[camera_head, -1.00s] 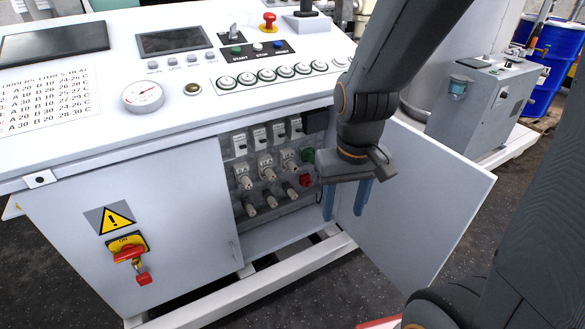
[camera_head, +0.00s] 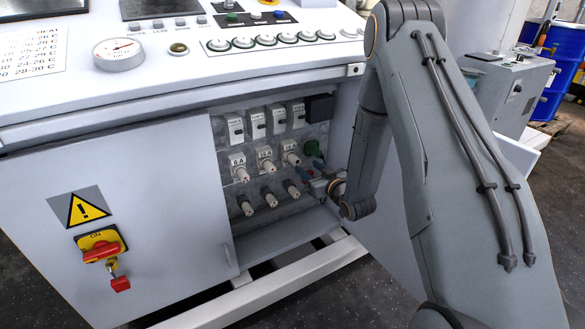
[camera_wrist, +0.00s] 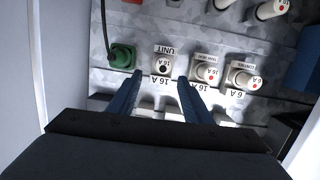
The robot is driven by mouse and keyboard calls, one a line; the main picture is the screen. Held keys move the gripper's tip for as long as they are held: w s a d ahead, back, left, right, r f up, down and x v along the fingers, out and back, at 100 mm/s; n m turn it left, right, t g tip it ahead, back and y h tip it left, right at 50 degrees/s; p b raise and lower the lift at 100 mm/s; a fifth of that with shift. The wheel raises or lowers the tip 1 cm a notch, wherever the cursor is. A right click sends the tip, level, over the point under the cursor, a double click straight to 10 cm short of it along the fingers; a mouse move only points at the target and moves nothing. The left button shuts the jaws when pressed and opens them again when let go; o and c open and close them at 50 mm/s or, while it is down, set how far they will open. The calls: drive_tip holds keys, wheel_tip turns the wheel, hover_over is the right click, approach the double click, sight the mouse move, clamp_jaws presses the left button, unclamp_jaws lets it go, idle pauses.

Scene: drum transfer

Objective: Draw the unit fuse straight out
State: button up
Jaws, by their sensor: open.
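The unit fuse (camera_wrist: 162,66) is a pale holder with a dark centre, labelled UNIT and 16 A, in the wrist view. In the head view it is the right one (camera_head: 291,157) of the labelled row inside the open cabinet. My gripper (camera_wrist: 160,80) is open, its two blue fingers pointing at the panel on either side of the fuse's label area. I cannot tell whether the tips reach past the fuse's face. In the head view my gripper (camera_head: 306,172) is just right of the fuse, partly hidden by my wrist.
A second 16 A fuse (camera_wrist: 207,72) and the 6 A control fuse (camera_wrist: 243,77) sit beside it. A green connector (camera_wrist: 122,56) with a cable is close on the other side. Several white breakers (camera_head: 256,124) are above, and a lower row of holders (camera_head: 270,199) below.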

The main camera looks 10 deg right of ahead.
sight(298, 163)
wheel_tip(298, 163, down, 2)
drive_tip(key=shift+s+a+f+t+y+b, duration=0.1)
drive_tip(key=shift+t+y+b, duration=0.5)
drive_tip(key=shift+t, duration=0.3)
drive_tip(key=shift+b+x, duration=1.8)
drive_tip(key=shift+x, duration=2.7)
clamp_jaws()
drive_tip(key=shift+s, duration=0.1)
